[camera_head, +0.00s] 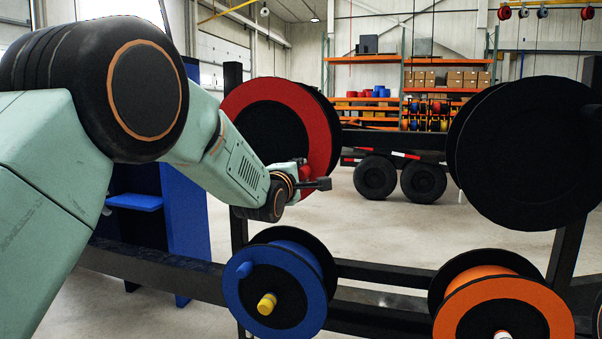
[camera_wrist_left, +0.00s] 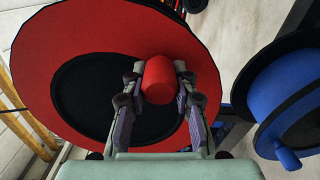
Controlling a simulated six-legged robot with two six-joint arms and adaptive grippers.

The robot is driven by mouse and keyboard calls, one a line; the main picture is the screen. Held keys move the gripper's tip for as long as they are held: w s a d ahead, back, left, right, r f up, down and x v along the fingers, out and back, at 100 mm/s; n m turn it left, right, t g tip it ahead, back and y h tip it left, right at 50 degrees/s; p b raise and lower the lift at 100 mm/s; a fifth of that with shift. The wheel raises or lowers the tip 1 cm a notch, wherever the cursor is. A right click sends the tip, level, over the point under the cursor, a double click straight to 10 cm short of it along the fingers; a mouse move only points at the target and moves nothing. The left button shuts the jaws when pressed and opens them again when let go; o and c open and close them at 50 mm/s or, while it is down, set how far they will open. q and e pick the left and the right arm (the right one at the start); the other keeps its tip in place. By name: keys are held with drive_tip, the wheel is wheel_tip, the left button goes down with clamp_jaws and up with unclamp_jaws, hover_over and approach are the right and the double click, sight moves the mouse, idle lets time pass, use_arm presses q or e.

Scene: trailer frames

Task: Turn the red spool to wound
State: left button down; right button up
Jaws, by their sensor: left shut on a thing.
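The red spool (camera_head: 321,128) is a large disc with a red rim and a black centre, mounted on a black rack, upper middle in the head view. It fills much of the left wrist view (camera_wrist_left: 85,40). My left gripper (camera_head: 308,178) reaches in from the left to the spool's lower right side. In the left wrist view my left gripper (camera_wrist_left: 158,88) is shut on the red handle (camera_wrist_left: 158,76), a short peg standing out from the spool's face. My left arm hides part of the spool's lower face in the head view. My right gripper is not in view.
A blue spool (camera_head: 313,289) with a blue peg and yellow hub sits below. An orange spool (camera_head: 456,309) is at lower right and a large black spool (camera_head: 520,150) at upper right. The black rack (camera_head: 380,273) spans the front. A blue cabinet (camera_head: 185,220) stands behind my left arm.

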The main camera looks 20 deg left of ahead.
use_arm(q)
drive_tip(key=a+f+m+b, duration=0.3)
drive_tip(key=f+m, duration=0.2)
drive_tip(key=shift+a+m, duration=0.3)
drive_tip(key=shift+m, duration=0.1)
drive_tip(key=shift+f, duration=0.1)
drive_tip(key=c, duration=1.5)
unclamp_jaws()
drive_tip(key=o, duration=0.5)
drive_tip(key=shift+s+d+r, duration=0.15)
drive_tip(key=shift+s+r, duration=0.15)
drive_tip(key=shift+r, duration=0.25)
drive_tip(key=shift+c, duration=0.2)
drive_tip(key=s, duration=1.1)
drive_tip(key=shift+s+a, duration=0.3)
drive_tip(key=shift+s, duration=0.1)
